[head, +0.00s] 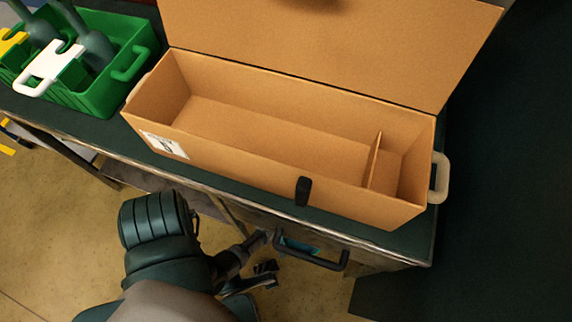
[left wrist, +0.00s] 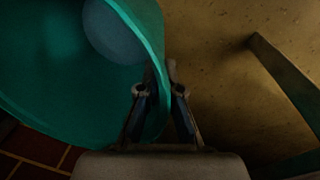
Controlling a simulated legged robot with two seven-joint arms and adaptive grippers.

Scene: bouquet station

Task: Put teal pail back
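The teal pail (left wrist: 75,95) fills the left of the left wrist view, with its rim running down the middle. A rounded grey-blue shape shows on its inner side. My left gripper (left wrist: 160,70) has one finger on each side of the pail's wall and appears shut on it near the rim. In the head view my left gripper (head: 264,268) is low, beside the bench's front edge. Only a small teal-blue patch shows behind the dark handle there, and I cannot tell whether it is the pail. My right gripper is in neither view.
An open brown box (head: 270,120) with a divider and raised lid stands on the dark bench (head: 85,135). A green caddy (head: 130,65) stands at the left. A dark handle (head: 318,262) sticks out from the bench front. Yellowish floor (head: 60,240) is open at left.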

